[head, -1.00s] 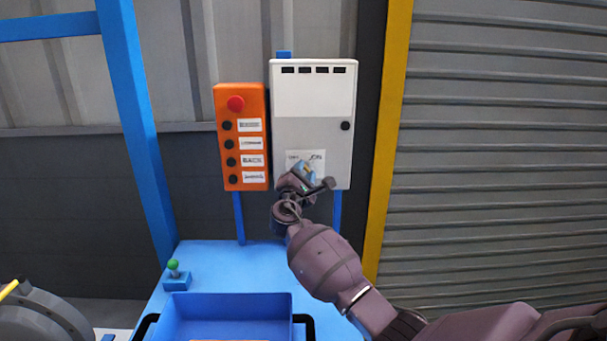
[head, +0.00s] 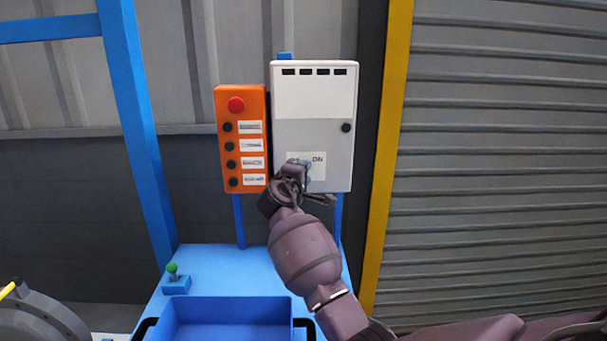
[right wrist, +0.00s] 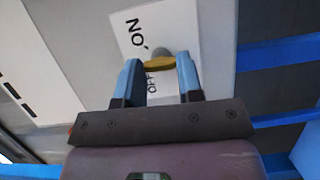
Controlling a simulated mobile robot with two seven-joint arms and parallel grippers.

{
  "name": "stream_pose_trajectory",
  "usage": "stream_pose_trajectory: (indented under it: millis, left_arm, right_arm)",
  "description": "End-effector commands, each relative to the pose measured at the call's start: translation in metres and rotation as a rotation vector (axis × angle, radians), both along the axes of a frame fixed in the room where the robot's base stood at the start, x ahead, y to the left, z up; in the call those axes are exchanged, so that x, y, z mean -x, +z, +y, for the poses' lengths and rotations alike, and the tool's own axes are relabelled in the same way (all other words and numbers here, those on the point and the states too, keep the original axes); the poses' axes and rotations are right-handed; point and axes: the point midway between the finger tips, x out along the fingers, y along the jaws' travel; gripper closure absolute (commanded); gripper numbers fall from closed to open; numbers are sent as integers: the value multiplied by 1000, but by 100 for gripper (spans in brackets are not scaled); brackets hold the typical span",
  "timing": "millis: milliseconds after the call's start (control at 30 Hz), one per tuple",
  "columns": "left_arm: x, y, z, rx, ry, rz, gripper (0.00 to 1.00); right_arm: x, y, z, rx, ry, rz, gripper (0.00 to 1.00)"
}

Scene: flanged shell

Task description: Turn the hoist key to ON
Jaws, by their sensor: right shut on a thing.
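The hoist key (right wrist: 159,64) is a small yellow piece between my right fingertips in the right wrist view, in front of a grey round part. It is on a white label (right wrist: 176,28) marked ON and OFF, on the front of a pale grey cabinet (head: 313,120). My right gripper (right wrist: 160,72) is shut on the key, with one blue finger on each side. In the head view my right gripper (head: 300,170) covers the key and the OFF word; ON shows to its right. My left gripper is not in view.
An orange button box (head: 241,138) with a red button stands just left of the cabinet. Below are a blue bench (head: 225,265), a blue tray (head: 222,306) and a green-knobbed lever (head: 174,277). A yellow post (head: 389,150) stands to the right.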

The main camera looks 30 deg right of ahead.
Motion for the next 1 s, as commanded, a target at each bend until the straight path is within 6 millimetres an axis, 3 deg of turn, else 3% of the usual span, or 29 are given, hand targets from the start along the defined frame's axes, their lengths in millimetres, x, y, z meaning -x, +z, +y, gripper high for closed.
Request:
stream_pose_trajectory:
  millis: [600, 1000]
  left_arm:
    - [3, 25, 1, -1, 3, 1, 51]
    - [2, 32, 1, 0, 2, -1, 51]
  right_arm:
    - [1, 5, -1, -465, -1, -281, 90]
    - [1, 5, -2, -609, -1, -369, 90]
